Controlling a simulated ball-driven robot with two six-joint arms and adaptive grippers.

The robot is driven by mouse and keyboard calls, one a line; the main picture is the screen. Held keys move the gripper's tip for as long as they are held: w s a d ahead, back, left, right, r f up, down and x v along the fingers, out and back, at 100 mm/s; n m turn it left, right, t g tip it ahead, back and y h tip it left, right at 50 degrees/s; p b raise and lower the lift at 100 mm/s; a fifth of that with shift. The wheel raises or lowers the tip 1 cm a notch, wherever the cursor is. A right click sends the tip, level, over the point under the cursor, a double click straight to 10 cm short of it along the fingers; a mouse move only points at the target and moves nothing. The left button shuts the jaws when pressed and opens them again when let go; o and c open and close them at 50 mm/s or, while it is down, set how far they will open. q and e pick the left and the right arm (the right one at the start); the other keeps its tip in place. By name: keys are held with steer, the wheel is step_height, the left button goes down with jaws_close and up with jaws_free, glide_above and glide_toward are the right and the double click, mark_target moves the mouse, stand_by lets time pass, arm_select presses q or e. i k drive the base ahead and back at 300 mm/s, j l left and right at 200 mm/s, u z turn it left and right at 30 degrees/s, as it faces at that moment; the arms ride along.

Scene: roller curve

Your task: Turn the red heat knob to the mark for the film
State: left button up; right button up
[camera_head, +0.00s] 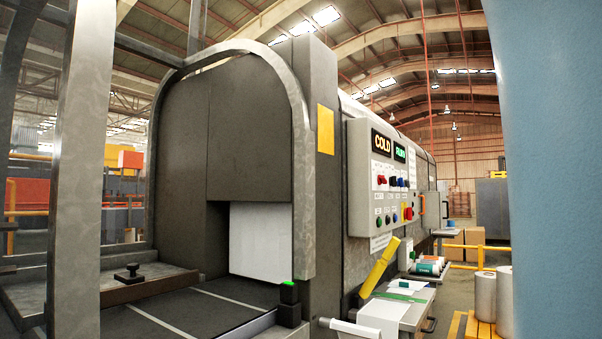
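A grey control panel (362,200) is mounted on the side of a large dark machine. Its upper displays read COLD (382,143) in orange and a green word that looks like RUN (399,152). Below them is a small red knob (381,180), with small red and blue controls to its right. A red button on yellow (408,213) sits lower right on the panel. The labels, the knob's pointer and any film mark are too small to read. Neither of my grippers shows in this view.
A yellow-handled lever (380,266) slants below the panel. A side table (413,314) holds papers, and a shelf behind carries small boxes. White rolls (485,298) stand on a yellow pallet. A grey post (75,170) and a large blue surface (555,170) flank the view.

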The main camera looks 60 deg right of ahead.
mark_target(381, 179)
steer(key=k+l+z, duration=0.1)
steer(key=l+z, duration=0.95)
steer(key=k+j, duration=0.05)
